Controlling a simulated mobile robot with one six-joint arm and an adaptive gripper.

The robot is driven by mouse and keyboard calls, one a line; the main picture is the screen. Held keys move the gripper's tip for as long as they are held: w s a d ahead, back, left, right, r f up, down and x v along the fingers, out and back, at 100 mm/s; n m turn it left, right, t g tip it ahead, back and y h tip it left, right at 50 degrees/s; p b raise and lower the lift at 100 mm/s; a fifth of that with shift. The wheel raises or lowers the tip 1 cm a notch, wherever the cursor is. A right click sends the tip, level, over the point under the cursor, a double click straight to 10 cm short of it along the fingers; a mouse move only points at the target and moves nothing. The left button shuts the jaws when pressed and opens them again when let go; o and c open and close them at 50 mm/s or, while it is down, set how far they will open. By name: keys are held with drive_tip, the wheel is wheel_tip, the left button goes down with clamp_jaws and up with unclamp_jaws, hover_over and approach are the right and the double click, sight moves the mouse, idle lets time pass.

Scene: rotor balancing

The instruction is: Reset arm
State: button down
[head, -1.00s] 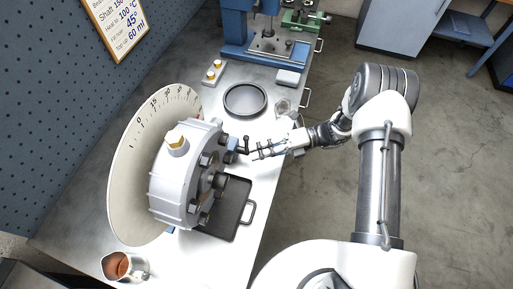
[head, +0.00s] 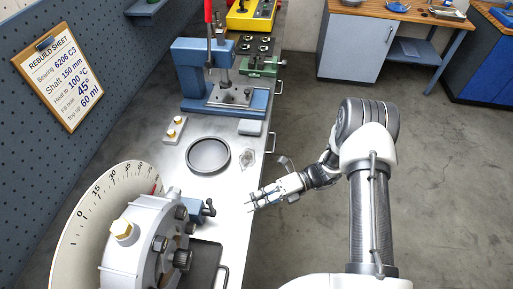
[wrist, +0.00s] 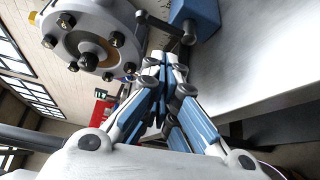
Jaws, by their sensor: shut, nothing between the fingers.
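My gripper (head: 251,204) reaches over the right edge of the steel bench from my arm on the right. Its fingers are shut and empty, and they also show in the wrist view (wrist: 160,62). The grey rotor housing (head: 140,240) with dark bolts and a brass plug stands at the lower left, in front of a round degree dial (head: 78,222). In the wrist view the housing (wrist: 112,14) is at the upper left. A small blue clamp block with a dark handle (head: 197,209) sits between the housing and my fingertips, apart from them in the head view.
A dark round ring dish (head: 208,156) lies on the bench (head: 232,226). A rebuild sheet (head: 58,75) hangs on the pegboard. The floor right of the bench is clear.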

drive_tip(key=s+d+r+n+t+h+b, duration=0.1)
drive_tip(key=s+d+r+n+h, duration=0.2)
drive_tip(key=r+n, duration=0.45)
drive_tip(key=s+d+r+n+t+h, duration=0.1)
drive_tip(key=d+r+n+h, duration=0.2)
drive_tip(key=r+n+h, duration=0.45)
drive_tip(key=s+d+r+n+t+h+b, duration=0.1)
drive_tip(key=s+d+r+n+t+h, duration=0.3)
drive_tip(key=s+d+r+n+t, duration=0.5)
drive_tip(key=d+r+n+t, duration=0.1)
drive_tip(key=d+r+n, duration=0.1)
drive_tip(key=d+n, duration=0.1)
drive_tip(key=shift+d+n+b, duration=0.25)
drive_tip(key=shift+n+b, duration=0.1)
drive_tip(key=shift+n, duration=0.45)
drive_tip(key=shift+s+a+h, duration=0.1)
drive_tip(key=shift+h, duration=0.15)
